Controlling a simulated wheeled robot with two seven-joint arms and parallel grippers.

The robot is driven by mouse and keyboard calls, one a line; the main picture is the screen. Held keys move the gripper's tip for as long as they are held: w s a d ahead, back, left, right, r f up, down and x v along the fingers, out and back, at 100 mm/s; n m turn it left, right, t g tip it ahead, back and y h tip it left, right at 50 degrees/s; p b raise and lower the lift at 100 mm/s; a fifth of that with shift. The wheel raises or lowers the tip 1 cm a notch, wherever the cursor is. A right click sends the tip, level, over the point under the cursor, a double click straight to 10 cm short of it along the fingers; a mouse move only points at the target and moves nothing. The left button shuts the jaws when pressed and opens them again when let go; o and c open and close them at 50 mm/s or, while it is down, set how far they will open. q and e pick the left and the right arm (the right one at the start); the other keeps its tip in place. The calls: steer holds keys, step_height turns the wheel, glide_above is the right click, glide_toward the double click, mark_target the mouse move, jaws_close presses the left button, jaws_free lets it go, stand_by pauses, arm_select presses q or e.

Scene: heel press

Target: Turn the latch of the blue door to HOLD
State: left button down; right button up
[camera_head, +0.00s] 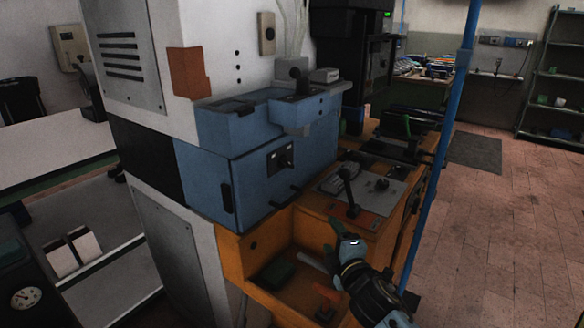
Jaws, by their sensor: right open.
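The blue door (258,184) is the front face of the blue cabinet on the machine, and it looks shut. Its latch (285,160) is a small black knob on a dark plate in the upper middle of the door. The plate's markings are too small to read, so I cannot tell the latch's setting. My right gripper (329,244) is open and empty. It is below and to the right of the latch, over the orange base, apart from the door. My left gripper is not in view.
Short black pegs (279,205) stick out low on the door. A black lever (348,187) stands on the orange base (231,245) right of the door. A blue upright pole (436,165) is at the right. An open orange tray lies below the gripper.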

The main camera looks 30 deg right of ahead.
mark_target(291, 166)
steer(key=w+r+n+t+y, duration=0.1)
steer(key=w+r+n+y, duration=0.1)
steer(key=w, duration=0.4)
steer(key=w+r+n+t+y, duration=0.1)
steer(key=w+r+n+y, duration=0.1)
steer(key=w+r+n, duration=0.3)
steer(key=w+r+n+t+y, duration=0.2)
steer(key=w+r+n+y, duration=0.1)
steer(key=w+n, duration=0.4)
steer(key=shift+w+d+r, duration=0.25)
steer(key=shift+w, duration=0.1)
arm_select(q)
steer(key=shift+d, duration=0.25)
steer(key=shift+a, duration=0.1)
